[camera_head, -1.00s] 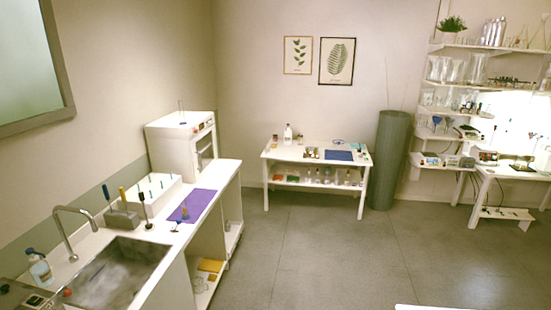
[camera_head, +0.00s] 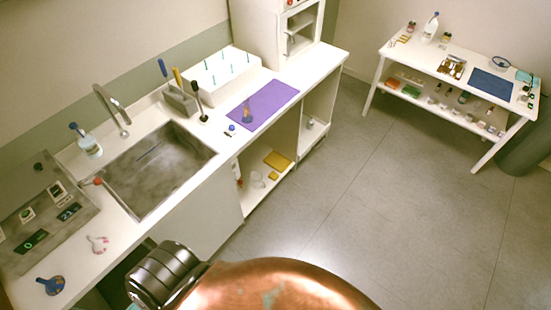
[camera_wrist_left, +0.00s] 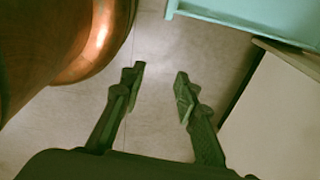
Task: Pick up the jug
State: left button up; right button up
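I cannot surely identify a jug in either view. A clear bottle with a blue top (camera_head: 88,147) stands behind the sink on the counter. A white bottle with a blue cap (camera_head: 430,28) stands on the far table. A small pale vessel (camera_head: 258,179) sits on the shelf under the counter, too small to tell its kind. My left gripper (camera_wrist_left: 159,82) shows in the left wrist view, with its two fingers apart and nothing between them, above the floor. My right gripper is in neither view.
The long white counter holds a sink (camera_head: 155,172), a purple mat (camera_head: 262,106) and a white rack (camera_head: 222,77). A white table (camera_head: 450,52) stands at the right. The floor between is clear. A rounded copper surface (camera_head: 275,285) fills the bottom of the head view.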

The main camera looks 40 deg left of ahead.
aim_at(256, 174)
jog(key=i, duration=2.7)
jog(key=u, duration=3.35)
jog(key=i, duration=0.5)
jog(key=u, duration=0.05)
